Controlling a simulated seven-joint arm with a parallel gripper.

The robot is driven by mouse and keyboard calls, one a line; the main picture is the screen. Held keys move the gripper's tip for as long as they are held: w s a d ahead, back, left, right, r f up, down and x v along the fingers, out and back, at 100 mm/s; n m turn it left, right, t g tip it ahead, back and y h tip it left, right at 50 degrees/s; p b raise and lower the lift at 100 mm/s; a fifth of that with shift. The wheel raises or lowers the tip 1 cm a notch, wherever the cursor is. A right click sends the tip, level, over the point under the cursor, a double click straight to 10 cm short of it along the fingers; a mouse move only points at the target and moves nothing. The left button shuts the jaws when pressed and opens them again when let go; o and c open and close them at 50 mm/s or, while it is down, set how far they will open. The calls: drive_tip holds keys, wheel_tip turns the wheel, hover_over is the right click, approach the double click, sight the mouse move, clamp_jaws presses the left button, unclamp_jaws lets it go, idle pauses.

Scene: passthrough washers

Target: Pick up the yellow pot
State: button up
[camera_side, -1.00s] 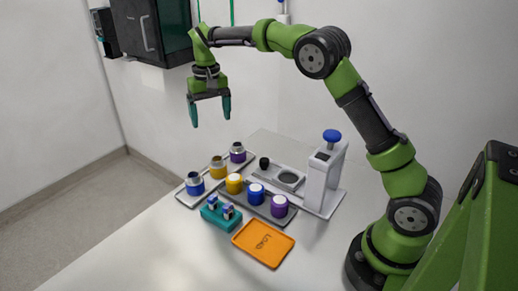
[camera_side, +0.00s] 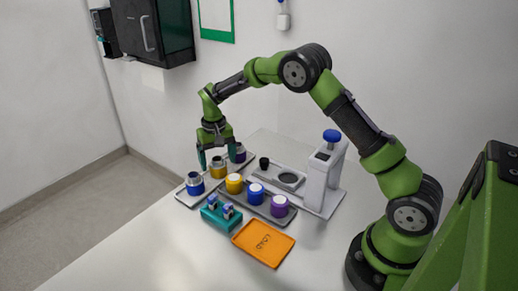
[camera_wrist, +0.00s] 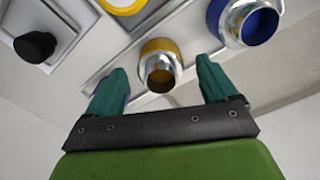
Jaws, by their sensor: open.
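The yellow pot (camera_side: 217,172), with a bare metal neck, stands upright on the left tray between a blue pot (camera_side: 195,184) and a purple pot (camera_side: 238,154). In the wrist view the yellow pot (camera_wrist: 158,48) shows its open metal neck, in the gap between my fingers. My gripper (camera_side: 217,162) is open and points down at the yellow pot, with a finger to either side in the picture. I cannot tell how far down the pot the fingertips reach. The purple pot is partly hidden by a finger.
White-topped yellow (camera_side: 234,184), blue (camera_side: 256,194) and purple (camera_side: 279,206) jars stand on a nearby tray. A teal holder (camera_side: 221,217) and an orange tray (camera_side: 263,244) are in front. A press with a blue knob (camera_side: 332,136) stands to the right.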

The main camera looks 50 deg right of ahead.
drive_tip(key=shift+f, duration=0.8)
drive_tip(key=shift+c, duration=0.5)
drive_tip(key=c, duration=1.2)
drive_tip(key=shift+r, duration=0.15)
